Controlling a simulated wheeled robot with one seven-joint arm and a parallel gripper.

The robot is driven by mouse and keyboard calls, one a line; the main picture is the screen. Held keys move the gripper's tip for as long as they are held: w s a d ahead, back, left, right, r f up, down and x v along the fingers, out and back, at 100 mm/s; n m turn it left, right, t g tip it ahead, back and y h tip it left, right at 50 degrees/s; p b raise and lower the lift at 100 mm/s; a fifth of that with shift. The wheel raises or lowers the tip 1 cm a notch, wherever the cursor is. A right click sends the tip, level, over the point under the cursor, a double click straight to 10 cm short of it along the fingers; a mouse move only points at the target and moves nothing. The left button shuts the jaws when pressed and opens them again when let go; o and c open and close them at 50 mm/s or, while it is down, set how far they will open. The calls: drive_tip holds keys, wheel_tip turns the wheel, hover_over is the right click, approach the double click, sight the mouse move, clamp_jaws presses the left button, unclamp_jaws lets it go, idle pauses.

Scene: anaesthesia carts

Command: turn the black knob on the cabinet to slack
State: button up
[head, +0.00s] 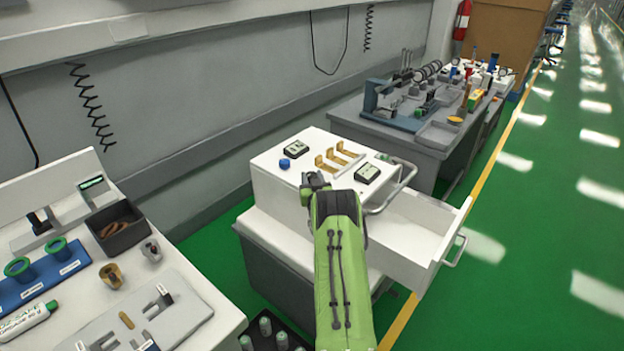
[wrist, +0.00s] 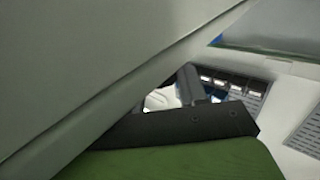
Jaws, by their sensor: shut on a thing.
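The white cabinet (head: 268,187) stands in the middle of the head view, with its drawer (head: 425,240) pulled out to the right. My gripper (head: 314,181) is at the cabinet's near upper edge, below the blue knob and left of the near gauge. It is shut on the black knob, which I cannot pick out from the dark fingers and which my arm largely hides. In the wrist view my dark gripper (wrist: 190,85) shows close up, with a pale surface beyond it. The knob's pointer and any slack mark cannot be read.
On the cabinet top are a blue knob (head: 285,163), two dark gauges (head: 295,147) (head: 367,173) and brass brackets (head: 338,158). A cluttered white bench (head: 190,330) stands at left, a grey workbench (head: 385,137) behind. Green floor at right is clear.

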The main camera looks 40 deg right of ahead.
drive_tip(key=o, duration=1.1)
drive_tip(key=shift+c, duration=0.2)
drive_tip(key=p+v, duration=0.5)
drive_tip(key=v, duration=1)
drive_tip(key=shift+s+a, duration=0.25)
drive_tip(key=shift+s, duration=0.05)
